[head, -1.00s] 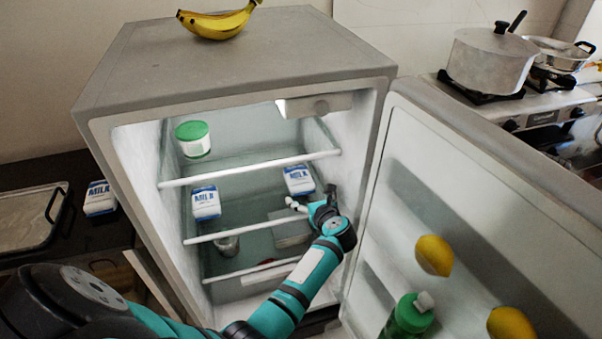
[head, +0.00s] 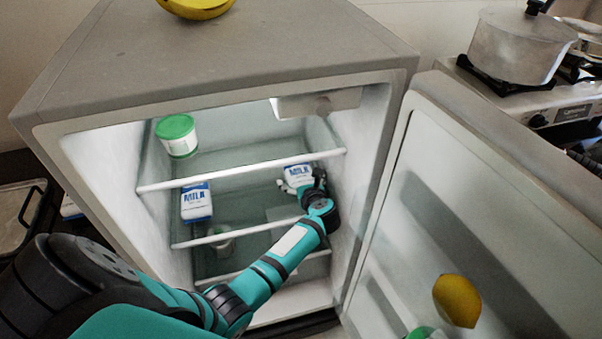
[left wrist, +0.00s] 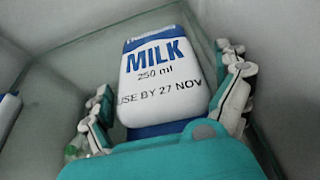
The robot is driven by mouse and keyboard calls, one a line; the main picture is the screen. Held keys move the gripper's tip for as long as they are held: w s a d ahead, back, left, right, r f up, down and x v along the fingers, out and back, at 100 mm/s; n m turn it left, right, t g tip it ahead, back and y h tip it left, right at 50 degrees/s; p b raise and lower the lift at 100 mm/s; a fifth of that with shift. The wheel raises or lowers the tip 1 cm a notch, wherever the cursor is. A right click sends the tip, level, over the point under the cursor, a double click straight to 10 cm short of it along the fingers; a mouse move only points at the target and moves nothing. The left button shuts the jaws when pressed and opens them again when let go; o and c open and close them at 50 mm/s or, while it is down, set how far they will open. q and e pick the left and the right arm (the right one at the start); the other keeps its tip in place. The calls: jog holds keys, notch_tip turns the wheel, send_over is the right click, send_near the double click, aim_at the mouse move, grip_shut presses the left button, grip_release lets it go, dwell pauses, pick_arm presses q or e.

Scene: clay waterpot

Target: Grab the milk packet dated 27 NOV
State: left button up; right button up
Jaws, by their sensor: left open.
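The milk packet (left wrist: 165,85) in the left wrist view is white and blue and reads "USE BY 27 NOV". In the head view this packet (head: 298,173) stands at the right of the fridge's middle shelf. My left gripper (head: 305,190) is inside the fridge at the packet. In the left wrist view its open fingers (left wrist: 168,98) are on both sides of the packet; I cannot tell whether they touch it. Another milk packet (head: 196,203) stands at the left of the same shelf. Its date is not readable. My right gripper is not in view.
A green-lidded white tub (head: 177,136) is on the upper shelf. A metal cup (head: 220,239) is lower down. The open fridge door (head: 480,200) is at the right, with a lemon (head: 457,300) on it. The fridge's side wall (head: 358,150) is close to my gripper.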

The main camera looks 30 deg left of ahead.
pick_arm(q)
jog(key=shift+s+d+r, duration=0.1)
jog(key=shift+s, duration=0.05)
jog(key=shift+s+d+r, duration=0.1)
jog(key=shift+s+r, duration=0.05)
jog(key=shift+c, duration=0.5)
jog(key=shift+s+r, duration=0.1)
jog(key=shift+c, duration=1.3)
jog(key=c, duration=0.9)
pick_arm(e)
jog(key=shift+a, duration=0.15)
